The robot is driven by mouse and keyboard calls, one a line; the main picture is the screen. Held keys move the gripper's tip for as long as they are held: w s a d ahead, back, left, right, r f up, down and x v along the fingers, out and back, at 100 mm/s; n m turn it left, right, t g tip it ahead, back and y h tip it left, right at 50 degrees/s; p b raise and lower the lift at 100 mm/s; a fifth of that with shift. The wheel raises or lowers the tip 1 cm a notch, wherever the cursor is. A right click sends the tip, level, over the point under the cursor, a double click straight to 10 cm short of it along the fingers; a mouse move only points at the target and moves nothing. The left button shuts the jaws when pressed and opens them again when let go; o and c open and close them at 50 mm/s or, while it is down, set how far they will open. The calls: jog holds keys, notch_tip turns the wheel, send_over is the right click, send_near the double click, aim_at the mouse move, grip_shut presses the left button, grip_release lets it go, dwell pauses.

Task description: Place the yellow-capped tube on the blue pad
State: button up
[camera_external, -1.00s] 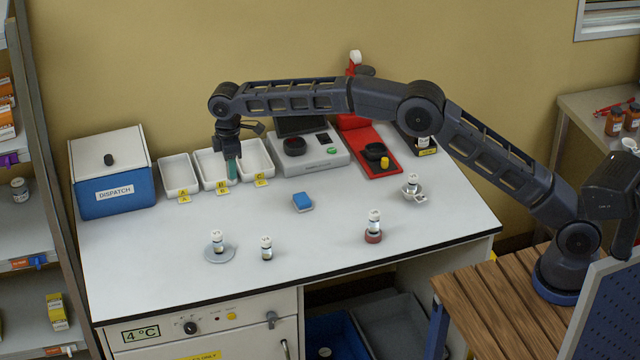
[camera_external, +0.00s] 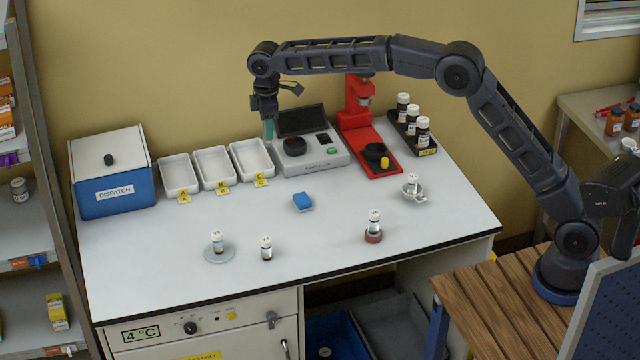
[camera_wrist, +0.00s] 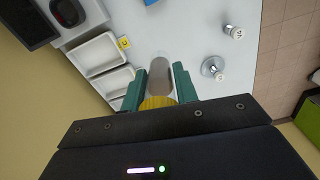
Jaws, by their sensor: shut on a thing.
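My gripper (camera_external: 268,130) is raised over the back of the bench, above the area between tray C and the grey analyser. In the wrist view its green fingers (camera_wrist: 159,88) are shut on the yellow-capped tube (camera_wrist: 158,102). The yellow cap is nearest the wrist and the greyish clear body points away from it. In the outside view the tube cannot be made out between the fingers. The blue pad (camera_external: 302,201) is a small block lying on the middle of the bench, to the right of and nearer the camera than my gripper. Its top looks bare.
White trays (camera_external: 214,168) stand beside the blue-and-white dispatch box (camera_external: 115,190). Behind the pad are the analyser (camera_external: 310,160) and a red stand (camera_external: 372,150). The bench around the pad is clear.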

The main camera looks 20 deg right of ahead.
jog(key=s+d, duration=0.1)
jog(key=d, duration=0.7)
send_over(302, 197)
jog(key=shift+m, duration=0.3)
notch_tip(302, 197, down, 19)
jog(key=shift+s+f, duration=0.1)
jog(key=shift+f, duration=0.1)
jog(key=o, duration=1)
jog(key=shift+f, duration=0.1)
jog(key=shift+c, duration=0.2)
notch_tip(302, 197, up, 12)
